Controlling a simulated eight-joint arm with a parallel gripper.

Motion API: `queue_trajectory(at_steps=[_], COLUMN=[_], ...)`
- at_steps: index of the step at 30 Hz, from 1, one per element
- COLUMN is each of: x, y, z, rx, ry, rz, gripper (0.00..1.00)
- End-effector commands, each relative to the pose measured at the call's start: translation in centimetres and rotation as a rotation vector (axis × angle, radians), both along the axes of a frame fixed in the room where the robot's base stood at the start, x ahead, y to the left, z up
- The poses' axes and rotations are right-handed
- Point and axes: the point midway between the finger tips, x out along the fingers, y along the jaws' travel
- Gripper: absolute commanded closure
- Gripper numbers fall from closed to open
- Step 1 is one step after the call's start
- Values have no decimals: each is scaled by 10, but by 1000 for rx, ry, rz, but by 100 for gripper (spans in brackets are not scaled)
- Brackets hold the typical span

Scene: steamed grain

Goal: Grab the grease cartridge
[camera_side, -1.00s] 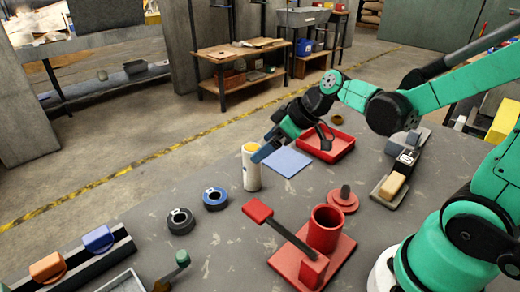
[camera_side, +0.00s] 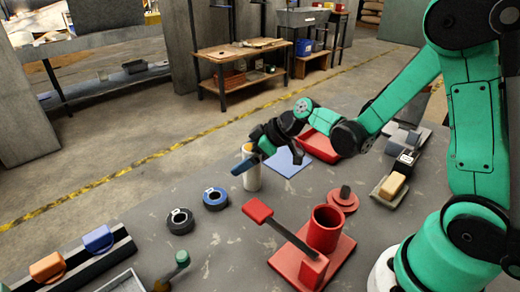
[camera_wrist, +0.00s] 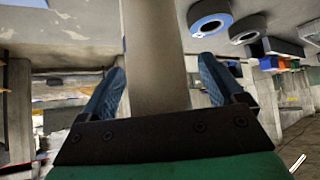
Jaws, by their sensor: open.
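The grease cartridge (camera_side: 252,175) is a white cylinder with a yellow-orange top, standing upright on the grey table in the side view. My gripper (camera_side: 246,160) is at its upper part, with a blue finger across its front. In the wrist view the cartridge (camera_wrist: 155,60) is a pale column running up the middle. The hand hides part of the cartridge's top in the side view.
Blue (camera_side: 215,198) and black (camera_side: 180,221) rings lie left of the cartridge. A blue mat (camera_side: 287,162) and a red tray (camera_side: 318,146) lie behind right. A red stand with a cup (camera_side: 325,228) and lever is in front. Bare table surrounds the cartridge.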

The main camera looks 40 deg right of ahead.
Motion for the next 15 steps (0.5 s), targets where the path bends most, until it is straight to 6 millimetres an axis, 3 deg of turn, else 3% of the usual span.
queue_trajectory(at_steps=[7, 15], x=[0, 0], y=[0, 0], z=[0, 0], rx=[0, -1], ry=[0, 0], rz=[0, -1], gripper=[12, 88])
